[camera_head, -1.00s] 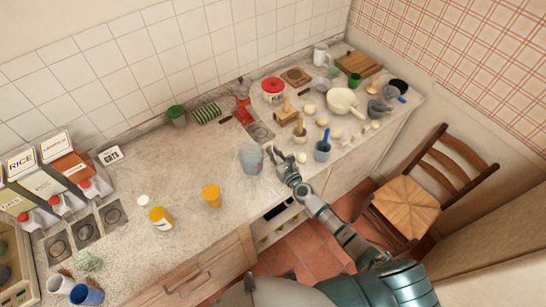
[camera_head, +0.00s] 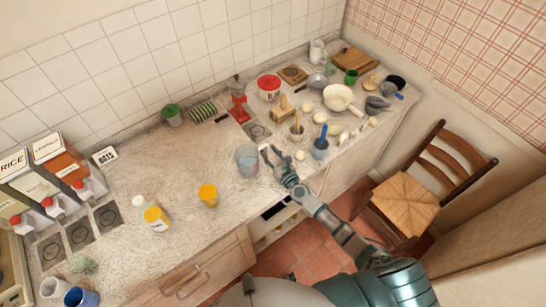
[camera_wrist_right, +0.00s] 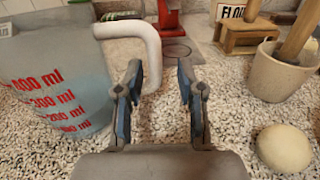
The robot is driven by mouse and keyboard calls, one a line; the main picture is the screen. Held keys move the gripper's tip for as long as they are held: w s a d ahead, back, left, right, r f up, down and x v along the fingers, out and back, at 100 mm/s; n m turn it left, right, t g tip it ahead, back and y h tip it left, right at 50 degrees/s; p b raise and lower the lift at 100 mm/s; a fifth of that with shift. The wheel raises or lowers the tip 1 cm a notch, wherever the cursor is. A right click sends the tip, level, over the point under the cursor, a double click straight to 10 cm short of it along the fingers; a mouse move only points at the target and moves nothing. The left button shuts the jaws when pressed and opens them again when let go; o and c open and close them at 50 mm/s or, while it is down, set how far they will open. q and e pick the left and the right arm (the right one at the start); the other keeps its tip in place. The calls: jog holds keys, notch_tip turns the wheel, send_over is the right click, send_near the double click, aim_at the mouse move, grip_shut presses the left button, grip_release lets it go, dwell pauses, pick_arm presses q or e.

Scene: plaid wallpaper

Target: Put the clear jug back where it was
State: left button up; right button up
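The clear jug (camera_head: 247,161) stands upright on the speckled worktop, left of my right gripper. In the right wrist view the jug (camera_wrist_right: 50,80) fills the left side, with red millilitre marks and a pale handle (camera_wrist_right: 152,50) pointing right. My right gripper (camera_head: 270,151) is open and empty beside the jug. In the wrist view its fingers (camera_wrist_right: 158,82) stand apart, with the lower end of the handle showing in the gap between them. I cannot tell whether they touch it. My left gripper is not in view.
A red scale-like object (camera_head: 240,108) stands behind. The worktop left of the jug is mostly clear.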

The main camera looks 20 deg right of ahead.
jog(key=shift+s+d+r, duration=0.1)
jog(key=shift+s+d, duration=0.05)
jog(key=shift+s, duration=0.2)
jog(key=v, duration=1)
jog(key=shift+b, duration=0.3)
jog(key=shift+s+d, duration=0.1)
jog(key=shift+s, duration=0.55)
